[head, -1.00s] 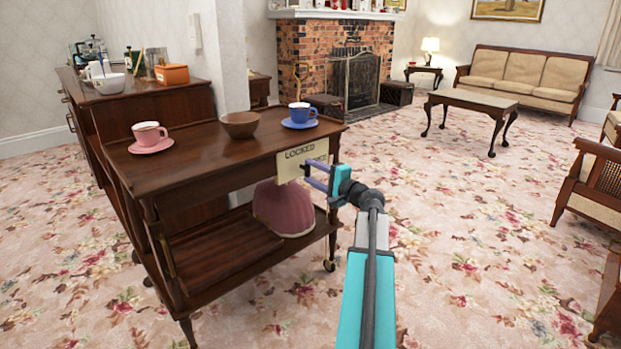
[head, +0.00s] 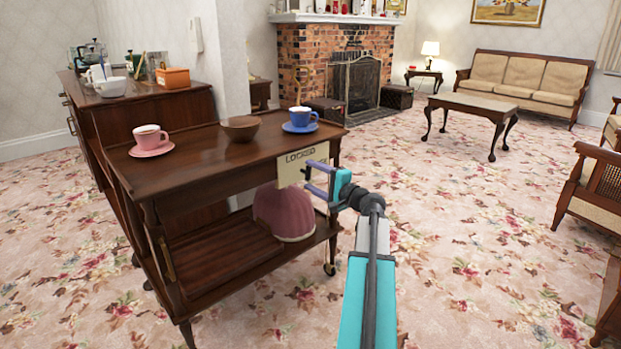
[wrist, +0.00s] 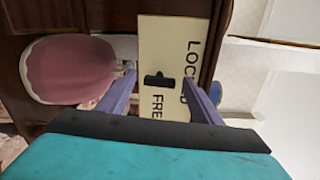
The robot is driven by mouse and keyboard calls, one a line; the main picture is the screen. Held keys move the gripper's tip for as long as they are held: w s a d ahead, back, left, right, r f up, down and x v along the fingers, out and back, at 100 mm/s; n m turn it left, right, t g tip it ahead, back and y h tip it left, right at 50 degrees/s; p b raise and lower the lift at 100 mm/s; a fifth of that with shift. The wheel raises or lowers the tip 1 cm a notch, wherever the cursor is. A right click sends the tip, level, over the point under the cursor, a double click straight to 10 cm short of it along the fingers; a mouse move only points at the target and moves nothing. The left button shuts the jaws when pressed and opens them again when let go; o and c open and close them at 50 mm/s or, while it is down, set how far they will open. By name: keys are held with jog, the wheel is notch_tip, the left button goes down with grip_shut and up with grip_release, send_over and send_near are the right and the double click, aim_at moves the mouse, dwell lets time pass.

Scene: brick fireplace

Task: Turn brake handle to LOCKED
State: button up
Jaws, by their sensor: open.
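A cream plate (head: 291,169) is on the front right of the wooden trolley (head: 215,172), below its top. It reads LOCKED in the head view. In the wrist view the plate (wrist: 150,45) shows sideways, with LOCKED on its right side and FREE lower down. A small dark brake handle (wrist: 159,80) sits on the plate, close to both words. My gripper (head: 308,177) is at the plate. In the wrist view its two purple fingers (wrist: 160,86) are apart, one on each side of the handle. I cannot tell whether either finger touches it.
A pink cup (head: 150,137), a brown bowl (head: 240,128) and a blue cup (head: 300,117) stand on the trolley. A pink domed object (head: 284,212) is on its lower shelf, near my gripper. The carpet (head: 480,245) to the right is clear.

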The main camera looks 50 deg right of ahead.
jog(key=s+a+p, duration=0.1)
jog(key=s+p, duration=0.3)
jog(key=s, duration=0.9)
jog(key=shift+s, duration=0.25)
